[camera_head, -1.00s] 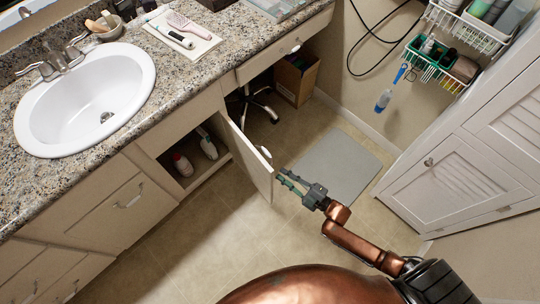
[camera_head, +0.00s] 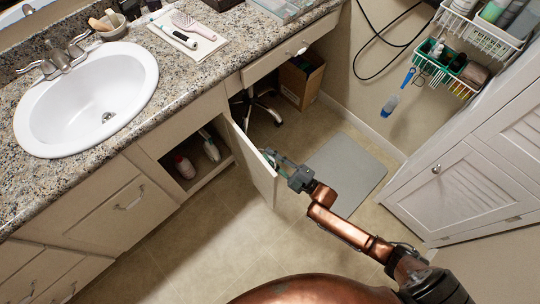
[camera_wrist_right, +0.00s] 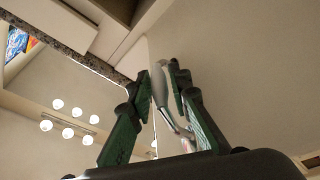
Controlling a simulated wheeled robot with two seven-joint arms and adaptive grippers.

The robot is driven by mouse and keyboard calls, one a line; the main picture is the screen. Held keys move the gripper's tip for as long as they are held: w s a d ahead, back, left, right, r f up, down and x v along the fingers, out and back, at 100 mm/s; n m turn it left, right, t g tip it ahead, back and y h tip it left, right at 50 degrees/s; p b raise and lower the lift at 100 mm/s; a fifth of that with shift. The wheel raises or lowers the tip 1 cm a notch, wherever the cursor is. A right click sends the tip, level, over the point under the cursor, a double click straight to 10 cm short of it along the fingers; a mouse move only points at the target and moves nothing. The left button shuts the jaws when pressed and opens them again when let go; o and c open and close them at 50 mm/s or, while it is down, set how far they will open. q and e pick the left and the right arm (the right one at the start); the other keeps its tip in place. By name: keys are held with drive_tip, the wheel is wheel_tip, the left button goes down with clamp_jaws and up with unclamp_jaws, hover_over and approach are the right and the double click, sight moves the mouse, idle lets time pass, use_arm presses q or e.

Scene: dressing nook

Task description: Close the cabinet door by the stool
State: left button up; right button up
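The pale cabinet door (camera_head: 249,166) under the counter stands swung open, jutting out over the floor beside the open cabinet (camera_head: 199,165). The stool (camera_head: 258,105), of which only the wheeled base shows, is behind it in the knee space. My right gripper (camera_head: 271,156) is at the door's outer side near its free edge. In the right wrist view, the green-padded fingers (camera_wrist_right: 160,85) stand apart on either side of the door's silvery handle (camera_wrist_right: 159,88); firm contact cannot be made out. My left gripper is not in view.
White and red bottles (camera_head: 185,166) stand inside the cabinet. A cardboard box (camera_head: 300,80) is beside the stool. A grey mat (camera_head: 345,172) lies on the floor under my right arm. A white louvred cabinet (camera_head: 455,190) stands at right. The floor before the sink cabinet is clear.

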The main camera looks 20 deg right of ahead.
drive_tip(key=shift+c, duration=0.2)
clamp_jaws()
idle(0.3)
